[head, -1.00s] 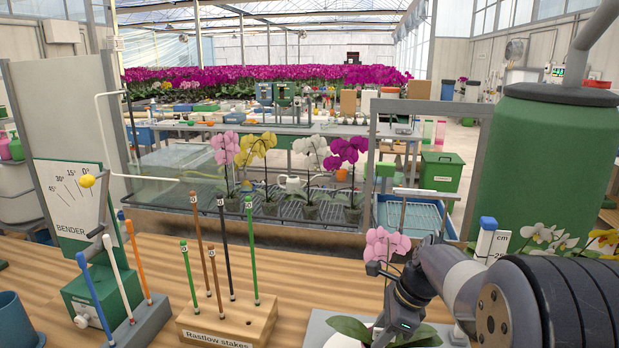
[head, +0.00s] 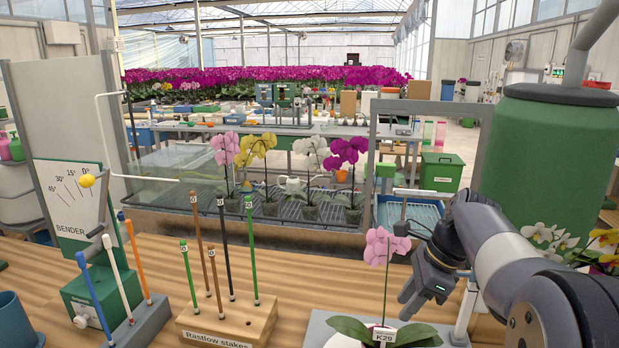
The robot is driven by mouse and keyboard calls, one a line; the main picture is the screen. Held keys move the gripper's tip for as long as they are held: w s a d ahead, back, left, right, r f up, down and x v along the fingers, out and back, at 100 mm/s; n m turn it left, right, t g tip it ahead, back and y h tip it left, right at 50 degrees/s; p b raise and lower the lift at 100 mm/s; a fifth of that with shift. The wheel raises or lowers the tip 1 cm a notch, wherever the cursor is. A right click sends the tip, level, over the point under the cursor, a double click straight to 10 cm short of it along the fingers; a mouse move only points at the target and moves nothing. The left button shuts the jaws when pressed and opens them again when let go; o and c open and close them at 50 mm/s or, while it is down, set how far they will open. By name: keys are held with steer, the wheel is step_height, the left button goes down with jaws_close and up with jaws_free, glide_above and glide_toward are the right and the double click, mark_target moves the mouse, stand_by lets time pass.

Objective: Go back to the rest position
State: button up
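My gripper (head: 408,302) hangs at the lower right, tilted down and left. It is beside the pink orchid (head: 378,246) and to its right, above the leaves. A gap shows between it and the stem. I see nothing held, but the fingers are dark and small, and I cannot tell whether they are open or shut. The orchid stands upright with a tag K29 (head: 384,336) and broad green leaves at the front edge of the picture. My arm reaches in from the right edge.
The Rastlow stakes block (head: 228,322) holds several upright stakes. The bender (head: 75,215) stands at the left with coloured rods beside it. Several potted orchids stand on a dark grid (head: 285,205) behind the bench. A green tank (head: 550,150) fills the right side. Bare wooden bench (head: 320,285) lies between stakes and orchid.

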mark_target(386, 330)
steer(key=x, duration=1.1)
steer(key=shift+f, duration=0.1)
step_height(386, 330, up, 5)
steer(key=shift+f+p, duration=0.1)
steer(key=shift+p, duration=1)
steer(key=shift+r, duration=0.6)
